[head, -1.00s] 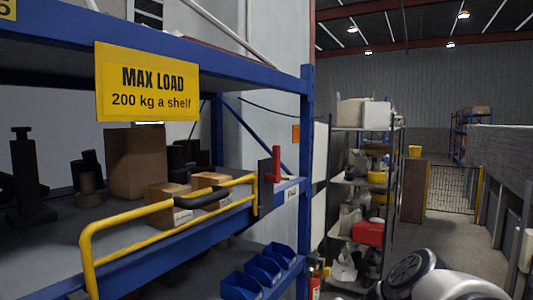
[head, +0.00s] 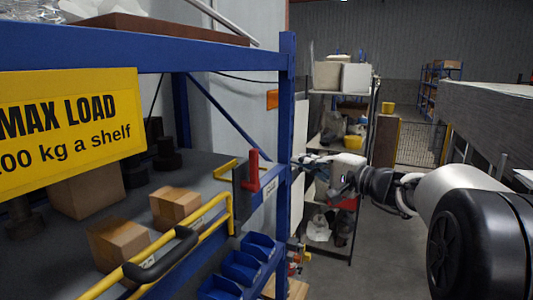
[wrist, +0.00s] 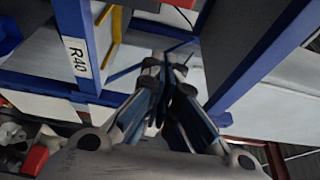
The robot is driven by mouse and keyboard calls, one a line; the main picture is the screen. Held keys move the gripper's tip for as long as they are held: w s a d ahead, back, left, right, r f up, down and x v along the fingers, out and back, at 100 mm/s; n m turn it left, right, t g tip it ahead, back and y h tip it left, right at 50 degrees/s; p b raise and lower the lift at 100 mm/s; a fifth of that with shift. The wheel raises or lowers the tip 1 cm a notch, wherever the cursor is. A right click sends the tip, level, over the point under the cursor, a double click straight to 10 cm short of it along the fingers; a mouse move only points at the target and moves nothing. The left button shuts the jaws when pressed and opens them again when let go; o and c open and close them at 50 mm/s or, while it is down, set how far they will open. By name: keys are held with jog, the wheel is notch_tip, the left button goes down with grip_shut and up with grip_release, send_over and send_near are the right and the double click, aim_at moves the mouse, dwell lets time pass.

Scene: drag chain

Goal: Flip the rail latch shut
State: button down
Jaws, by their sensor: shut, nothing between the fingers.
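The red latch handle (head: 252,170) stands upright on a dark plate (head: 239,188) at the right end of the shelf front, beside the blue post. The yellow rail (head: 206,213) with a black grip (head: 163,257) runs along the shelf front, its right end close to that plate. My gripper (head: 303,160) is right of the blue post and the handle, apart from the handle, at about its height. In the wrist view my gripper (wrist: 166,66) has its fingers together with nothing between them. I cannot make out the handle in the wrist view.
The blue post (head: 286,170) stands between my gripper and the handle. Cardboard boxes (head: 176,205) sit on the shelf behind the rail. Blue bins (head: 240,268) are below. A yellow load sign (head: 70,125) hangs at left. The aisle floor at right is open.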

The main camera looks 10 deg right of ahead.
aim_at(250, 170)
jog(key=w+a+p, duration=0.4)
jog(key=w+a, duration=0.1)
jog(key=a, duration=0.3)
dwell(0.7)
jog(key=shift+s+a, duration=0.1)
jog(key=shift+f+b, duration=0.15)
jog(key=shift+b, duration=0.6)
